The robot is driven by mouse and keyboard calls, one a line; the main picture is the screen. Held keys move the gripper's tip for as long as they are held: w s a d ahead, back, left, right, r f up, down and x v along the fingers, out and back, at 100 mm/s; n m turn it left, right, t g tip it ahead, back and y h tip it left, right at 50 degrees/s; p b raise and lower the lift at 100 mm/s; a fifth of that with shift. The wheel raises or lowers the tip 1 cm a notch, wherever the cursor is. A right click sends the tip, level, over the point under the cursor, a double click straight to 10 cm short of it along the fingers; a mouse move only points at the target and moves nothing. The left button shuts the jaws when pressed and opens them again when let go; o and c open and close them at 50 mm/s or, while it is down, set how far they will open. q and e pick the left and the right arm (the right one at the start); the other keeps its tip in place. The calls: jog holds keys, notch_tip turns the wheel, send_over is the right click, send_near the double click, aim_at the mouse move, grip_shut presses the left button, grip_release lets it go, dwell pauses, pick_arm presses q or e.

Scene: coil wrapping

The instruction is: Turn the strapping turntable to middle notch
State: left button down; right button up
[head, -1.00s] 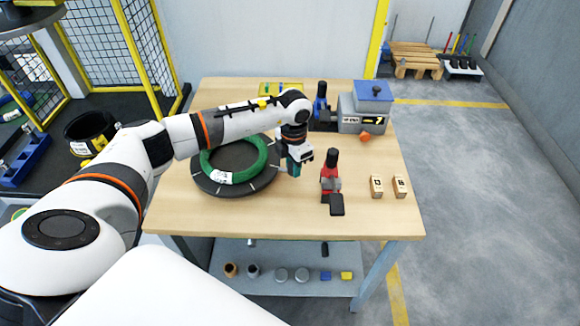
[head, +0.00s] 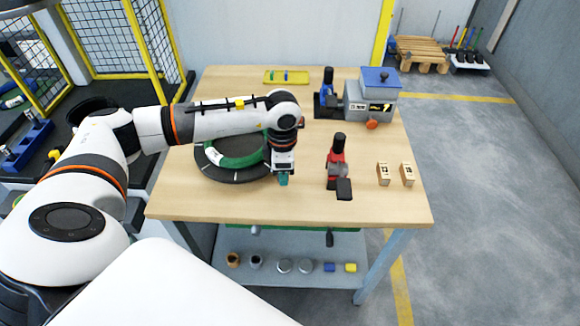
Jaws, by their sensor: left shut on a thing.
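The strapping turntable (head: 207,171) is a dark round disc with pale marks on its rim, at the left middle of the table. A green coil (head: 222,160) with a white label lies on it, its far right part hidden behind my left arm. My left gripper (head: 284,177) points down at the turntable's front right edge. It is shut on a small teal piece (head: 283,181), seemingly the turntable's handle, mostly hidden by the jaws. The middle notch cannot be made out. My right gripper is not in view.
A red and black tool (head: 337,165) stands right of the gripper, near two small wooden blocks (head: 384,174). A grey machine with a blue top (head: 380,78) and a yellow tray (head: 289,76) stand at the back. The table's front strip (head: 240,205) is clear.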

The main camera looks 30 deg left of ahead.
pick_arm(q)
jog(key=shift+s+a+f+m+b, duration=0.15)
jog(key=shift+s+m+b, duration=0.15)
jog(key=shift+s, duration=0.2)
jog(key=shift+s+a+r+m+b, duration=0.1)
jog(key=shift+s+a+m+b, duration=0.15)
jog(key=shift+s, duration=0.2)
jog(key=shift+s+a+f+m+b, duration=0.1)
jog(key=shift+s+m+b, duration=0.1)
jog(key=shift+s+m, duration=0.25)
jog(key=shift+s+a+m+b, duration=0.3)
jog(key=shift+s+m+b, duration=0.15)
jog(key=shift+s, duration=0.2)
jog(key=shift+s+a+m+b, duration=0.35)
jog(key=shift+s+b, duration=0.1)
jog(key=shift+s, duration=0.2)
jog(key=s+a+m+b, duration=0.2)
jog(key=s+m+b, duration=0.1)
jog(key=shift+s+a, duration=0.15)
jog(key=shift+a, duration=0.05)
jog(key=shift+s+a+r+m+b, duration=0.2)
jog(key=shift+s+a+m+b, duration=0.6)
jog(key=shift+a+b, duration=0.1)
jog(key=shift+s+a+r+m+b, duration=0.15)
jog(key=shift+s+a+m+b, duration=0.35)
jog(key=shift+a+m, duration=0.25)
jog(key=shift+a, duration=0.1)
jog(key=c, duration=1.3)
grip_release()
jog(key=shift+o, duration=0.9)
